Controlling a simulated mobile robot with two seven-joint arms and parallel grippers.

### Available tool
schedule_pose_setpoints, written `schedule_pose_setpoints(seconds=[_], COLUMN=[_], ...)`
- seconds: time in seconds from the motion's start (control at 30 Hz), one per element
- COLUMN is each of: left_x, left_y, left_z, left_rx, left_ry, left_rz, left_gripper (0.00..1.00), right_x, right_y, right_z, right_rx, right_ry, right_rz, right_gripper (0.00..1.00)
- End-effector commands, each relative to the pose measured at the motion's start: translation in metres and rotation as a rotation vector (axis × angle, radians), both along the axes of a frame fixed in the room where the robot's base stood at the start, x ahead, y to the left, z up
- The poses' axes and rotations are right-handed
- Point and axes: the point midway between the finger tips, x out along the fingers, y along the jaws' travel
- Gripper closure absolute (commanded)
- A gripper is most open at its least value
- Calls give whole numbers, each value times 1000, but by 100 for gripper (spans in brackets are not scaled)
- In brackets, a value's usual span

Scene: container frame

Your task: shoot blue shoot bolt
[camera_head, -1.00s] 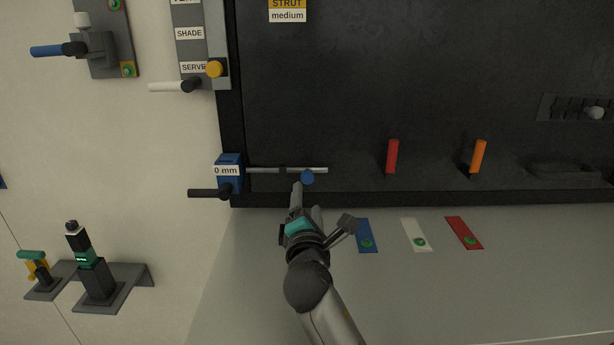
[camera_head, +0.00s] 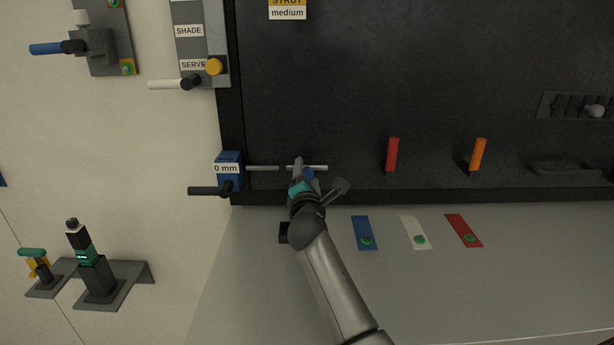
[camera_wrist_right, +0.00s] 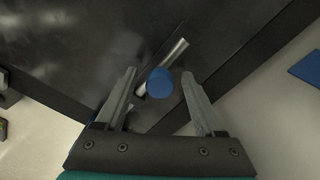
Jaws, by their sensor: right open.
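The blue shoot bolt is a silver rod (camera_head: 263,168) with a round blue knob (camera_head: 309,174), low at the left of the dark panel. My right gripper (camera_head: 303,165) is at the knob and partly hides it and the rod's middle. In the right wrist view, the knob (camera_wrist_right: 160,82) lies between the two spread fingers of the open gripper (camera_wrist_right: 158,76), with a visible gap on each side. The silver rod (camera_wrist_right: 172,55) runs behind the knob. My left gripper is out of view.
A blue block marked 0 mm (camera_head: 229,169) with a black handle (camera_head: 207,191) is left of the rod. Red (camera_head: 393,154) and orange (camera_head: 479,154) handles stand to the right. Blue (camera_head: 363,232), white (camera_head: 413,228) and red (camera_head: 461,227) plates lie below the panel.

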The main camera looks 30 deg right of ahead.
Motion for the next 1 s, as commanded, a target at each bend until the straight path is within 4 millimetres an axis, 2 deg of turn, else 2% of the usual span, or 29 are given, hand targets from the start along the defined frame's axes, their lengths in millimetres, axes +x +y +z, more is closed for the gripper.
schedule_pose_setpoints(seconds=[0.23, 0.83, 1.0], left_x=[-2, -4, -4], left_y=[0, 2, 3], left_z=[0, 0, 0], left_rx=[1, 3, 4], left_ry=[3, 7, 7], left_rz=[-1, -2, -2], left_gripper=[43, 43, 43], right_x=[0, 0, 0], right_y=[0, 0, 0], right_z=[0, 0, 0], right_rx=[0, 0, 0], right_ry=[0, 0, 0], right_rz=[-1, 0, 0], right_gripper=[32, 99, 100])
